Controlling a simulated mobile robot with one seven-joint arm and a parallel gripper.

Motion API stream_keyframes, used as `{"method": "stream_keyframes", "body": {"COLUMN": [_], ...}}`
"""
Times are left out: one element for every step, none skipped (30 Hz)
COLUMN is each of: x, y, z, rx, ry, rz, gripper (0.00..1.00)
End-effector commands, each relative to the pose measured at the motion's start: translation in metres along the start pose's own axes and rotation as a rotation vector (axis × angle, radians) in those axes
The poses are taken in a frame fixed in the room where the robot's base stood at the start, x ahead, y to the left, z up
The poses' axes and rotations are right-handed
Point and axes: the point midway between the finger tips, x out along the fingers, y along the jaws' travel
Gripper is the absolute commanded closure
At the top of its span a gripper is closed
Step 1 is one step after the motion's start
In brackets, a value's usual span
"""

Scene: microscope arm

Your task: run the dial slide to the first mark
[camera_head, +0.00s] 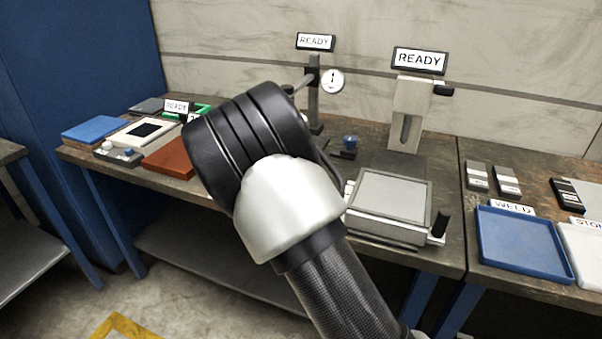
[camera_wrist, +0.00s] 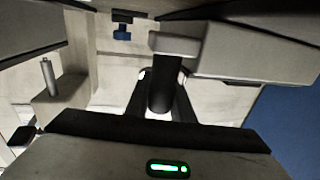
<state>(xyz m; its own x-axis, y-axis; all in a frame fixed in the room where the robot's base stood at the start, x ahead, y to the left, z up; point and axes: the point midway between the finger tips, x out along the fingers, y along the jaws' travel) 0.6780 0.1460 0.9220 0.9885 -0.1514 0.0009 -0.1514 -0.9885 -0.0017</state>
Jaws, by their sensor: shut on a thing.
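The dial (camera_head: 332,80), round with a white face, is on a dark upright stand (camera_head: 315,112) at the back of the bench in the head view. A black slide block sits on the stand beside the dial. A thin grey rod (camera_head: 302,83) shows between the block and my arm. In the wrist view my gripper (camera_wrist: 160,112) is shut on a dark rounded handle (camera_wrist: 160,92), with a finger on each side. My wrist hides the fingers in the head view. The marks on the stand are too small to make out.
A sign reading READY (camera_head: 315,41) tops the stand. A pale slotted column (camera_head: 408,115) with another READY sign stands right of it. A grey plate fixture (camera_head: 390,200) is in front. A blue tray (camera_head: 520,243) is at the right. A small blue-topped part (camera_head: 350,142) sits near the stand.

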Motion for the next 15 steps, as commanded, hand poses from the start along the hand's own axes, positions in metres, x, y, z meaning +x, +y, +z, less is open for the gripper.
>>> {"method": "stream_keyframes", "body": {"x": [0.0081,0.0111,0.0139,0.0154,0.0163,0.0167,0.0166,0.0165,0.0163,0.0162,0.0162,0.0161,0.0160,0.0160,0.0159], "y": [0.0019,0.0023,0.0031,0.0034,0.0035,0.0034,0.0033,0.0033,0.0032,0.0033,0.0033,0.0033,0.0033,0.0032,0.0032], "z": [0.0027,0.0022,0.0017,0.0013,0.0010,0.0007,0.0005,0.0005,0.0005,0.0005,0.0006,0.0007,0.0007,0.0007,0.0007], "rx": [0.002,0.002,0.001,0.000,0.000,-0.001,-0.001,-0.002,-0.002,-0.002,-0.002,-0.002,-0.002,-0.002,-0.002], "ry": [0.001,0.001,0.000,0.000,-0.001,-0.001,-0.001,-0.001,-0.002,-0.002,-0.002,-0.002,-0.002,-0.002,-0.002], "rz": [0.001,0.000,0.000,0.000,-0.001,-0.001,-0.001,-0.001,-0.001,-0.001,-0.001,-0.001,-0.001,-0.001,-0.001], "gripper": [1.00,1.00,1.00,1.00,1.00,1.00,1.00,1.00,1.00,1.00,1.00,1.00,1.00,0.74,0.67]}}
